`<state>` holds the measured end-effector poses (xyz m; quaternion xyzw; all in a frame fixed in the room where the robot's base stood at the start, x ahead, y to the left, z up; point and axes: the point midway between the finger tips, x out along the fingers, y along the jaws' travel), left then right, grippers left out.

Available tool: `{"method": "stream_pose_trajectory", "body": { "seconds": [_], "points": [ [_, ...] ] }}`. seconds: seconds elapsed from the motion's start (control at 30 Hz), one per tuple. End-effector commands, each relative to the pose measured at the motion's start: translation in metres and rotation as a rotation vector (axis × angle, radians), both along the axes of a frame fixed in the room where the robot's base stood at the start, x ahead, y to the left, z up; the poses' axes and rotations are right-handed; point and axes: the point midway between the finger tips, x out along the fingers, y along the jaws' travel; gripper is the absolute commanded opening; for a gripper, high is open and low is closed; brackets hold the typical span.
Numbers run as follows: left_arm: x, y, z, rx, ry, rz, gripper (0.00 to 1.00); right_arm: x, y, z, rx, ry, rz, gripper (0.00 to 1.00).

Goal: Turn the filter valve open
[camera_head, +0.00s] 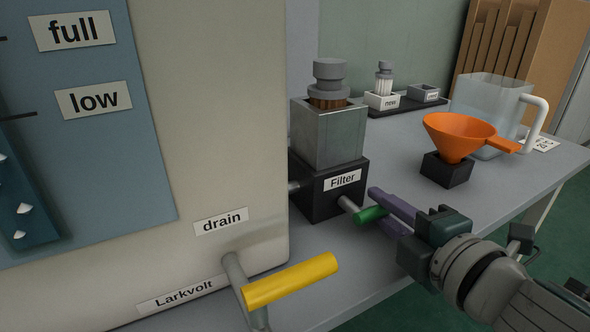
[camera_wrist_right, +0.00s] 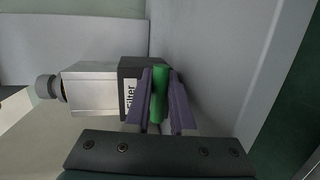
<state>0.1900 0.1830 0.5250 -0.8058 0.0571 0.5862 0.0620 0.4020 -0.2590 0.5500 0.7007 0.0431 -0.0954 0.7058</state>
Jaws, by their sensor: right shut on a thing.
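The filter unit is a metal housing (camera_head: 330,132) on a black block (camera_head: 326,195) labelled "Filter", with a grey knob on top. A green valve handle (camera_head: 370,214) sits on a short metal pipe coming out of the block's front. My right gripper (camera_head: 384,207), with purple fingers, is shut on the green handle. In the right wrist view the green handle (camera_wrist_right: 159,94) lies between the two fingers, beside the black block (camera_wrist_right: 130,72). The fingers hide part of the handle in the head view. My left gripper is not in view.
A yellow drain handle (camera_head: 290,280) juts out at the front of the large tank (camera_head: 215,120). An orange funnel (camera_head: 459,133) on a black stand and a clear jug (camera_head: 490,105) stand to the right on the table. A tray (camera_head: 410,106) with small bins is behind.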

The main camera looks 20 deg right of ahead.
Motion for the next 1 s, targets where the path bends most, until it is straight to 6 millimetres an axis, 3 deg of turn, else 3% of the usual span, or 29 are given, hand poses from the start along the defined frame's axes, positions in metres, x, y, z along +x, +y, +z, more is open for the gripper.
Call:
{"method": "stream_pose_trajectory", "body": {
  "seconds": [0.2, 0.23, 0.47, 1.0],
  "points": [
    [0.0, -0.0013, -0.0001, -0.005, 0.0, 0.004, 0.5, -0.0002, 0.0003, -0.0004, 0.002, 0.001, 0.001, 0.0],
    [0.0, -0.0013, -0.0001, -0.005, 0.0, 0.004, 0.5, -0.0002, 0.0003, -0.0005, 0.002, 0.001, 0.001, 0.26],
    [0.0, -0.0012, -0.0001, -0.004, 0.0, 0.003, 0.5, -0.0003, 0.0001, -0.001, 0.0, 0.002, 0.0, 0.51],
    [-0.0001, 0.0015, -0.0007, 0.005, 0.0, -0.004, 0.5, -0.0017, -0.0007, -0.0042, -0.002, 0.01, -0.004, 0.52]
  ]
}}
